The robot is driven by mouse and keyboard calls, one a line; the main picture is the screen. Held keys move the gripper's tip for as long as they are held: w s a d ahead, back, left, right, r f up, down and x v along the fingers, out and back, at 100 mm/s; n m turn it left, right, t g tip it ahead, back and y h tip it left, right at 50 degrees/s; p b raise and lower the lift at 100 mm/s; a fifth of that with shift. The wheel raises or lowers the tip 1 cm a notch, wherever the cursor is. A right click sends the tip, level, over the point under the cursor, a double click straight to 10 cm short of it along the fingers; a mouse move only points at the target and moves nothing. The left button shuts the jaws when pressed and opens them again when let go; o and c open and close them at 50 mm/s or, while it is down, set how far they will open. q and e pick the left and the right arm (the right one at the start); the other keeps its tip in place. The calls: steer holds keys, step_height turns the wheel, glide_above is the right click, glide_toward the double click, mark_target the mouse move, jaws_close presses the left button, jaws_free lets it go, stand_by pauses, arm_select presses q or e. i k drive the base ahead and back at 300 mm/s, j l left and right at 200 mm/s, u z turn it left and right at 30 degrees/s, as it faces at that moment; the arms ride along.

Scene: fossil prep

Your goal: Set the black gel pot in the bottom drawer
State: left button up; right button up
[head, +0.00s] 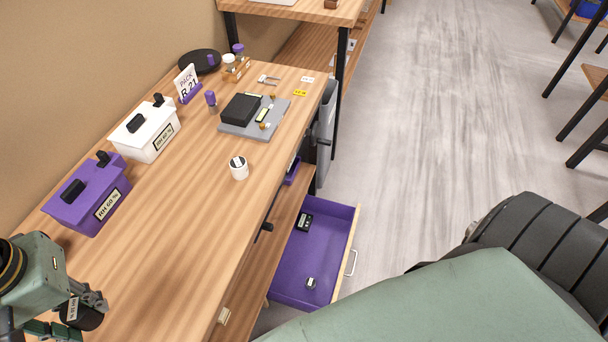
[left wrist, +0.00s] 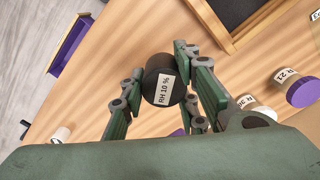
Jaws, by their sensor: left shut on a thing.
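The black gel pot (left wrist: 158,82), with a white label reading RH 10 %, is between the fingers of my left gripper (left wrist: 165,92). In the head view, the left gripper (head: 88,302) is at the lower left and is shut on the black pot (head: 80,316) above the wooden desk. An open drawer with a purple inside (head: 318,245) sticks out low from the desk's right side. It holds a black device with a small display and a small round item. My right gripper is not in view.
A white pot (head: 239,168) stands near the desk's front edge. A purple box (head: 90,200) and a white box (head: 150,132) stand along the wall. A grey board (head: 262,128) carries a black block. A smaller purple tray (head: 292,172) shows above the open drawer. Much of the drawer floor is clear.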

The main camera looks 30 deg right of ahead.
mark_target(320, 260)
steer(key=i+z, duration=0.1)
steer(key=z, duration=0.9)
steer(key=i+z, duration=0.15)
steer(key=z, duration=0.35)
